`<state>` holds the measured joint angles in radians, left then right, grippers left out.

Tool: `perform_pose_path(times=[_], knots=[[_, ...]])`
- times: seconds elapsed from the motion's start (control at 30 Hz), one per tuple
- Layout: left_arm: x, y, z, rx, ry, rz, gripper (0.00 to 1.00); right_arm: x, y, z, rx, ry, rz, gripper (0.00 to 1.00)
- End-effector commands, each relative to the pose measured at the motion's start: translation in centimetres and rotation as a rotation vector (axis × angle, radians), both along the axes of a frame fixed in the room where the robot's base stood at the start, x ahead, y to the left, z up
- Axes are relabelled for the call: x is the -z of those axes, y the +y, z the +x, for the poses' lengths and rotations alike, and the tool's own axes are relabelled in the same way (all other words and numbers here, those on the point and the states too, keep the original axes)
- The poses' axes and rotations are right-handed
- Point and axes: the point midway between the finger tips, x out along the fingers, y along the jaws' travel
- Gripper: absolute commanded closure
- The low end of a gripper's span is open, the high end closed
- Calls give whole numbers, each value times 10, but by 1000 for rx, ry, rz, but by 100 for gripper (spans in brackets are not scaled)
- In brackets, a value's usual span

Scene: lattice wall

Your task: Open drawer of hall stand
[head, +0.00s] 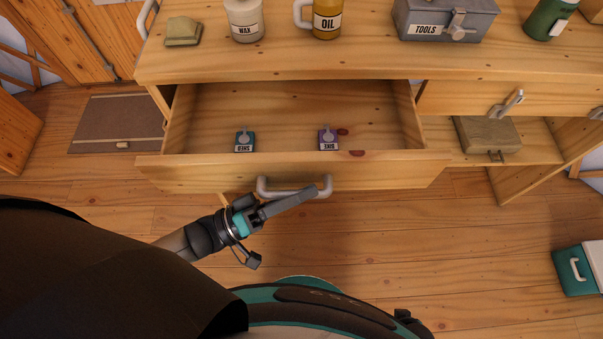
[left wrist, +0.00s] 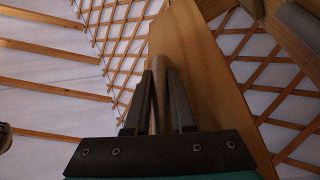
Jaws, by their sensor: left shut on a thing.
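The hall stand (head: 360,62) is light wood, and its left drawer (head: 290,170) is pulled well out. In the left wrist view the two fingers (left wrist: 159,100) stand on either side of the pale handle, in front of the drawer front (left wrist: 200,75). My right gripper is not in view.
On the top stand a wax jar (head: 245,20), an oil mug (head: 327,18), a grey tools box (head: 443,20) and a green canister (head: 548,18). A closed drawer (head: 465,97) is at right. A teal case (head: 577,268) is on the floor at right.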

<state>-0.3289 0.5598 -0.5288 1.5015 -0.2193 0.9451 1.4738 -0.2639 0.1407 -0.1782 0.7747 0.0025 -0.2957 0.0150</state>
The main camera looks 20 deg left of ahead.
Motion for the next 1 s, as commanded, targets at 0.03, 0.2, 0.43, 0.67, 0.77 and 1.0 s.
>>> perform_pose_path(times=[0.03,0.2,0.43,0.67,0.77,1.0], knots=[[0,0,-4,1,1,2,100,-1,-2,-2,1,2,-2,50],[0,-2,-10,1,1,2,100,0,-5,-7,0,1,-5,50],[1,-3,-12,1,1,2,100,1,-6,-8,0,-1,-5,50],[1,-3,-11,1,1,2,77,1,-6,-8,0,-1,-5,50],[1,-3,-11,1,1,2,65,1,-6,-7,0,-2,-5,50],[0,-3,-11,1,0,1,48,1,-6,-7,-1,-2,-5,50]])
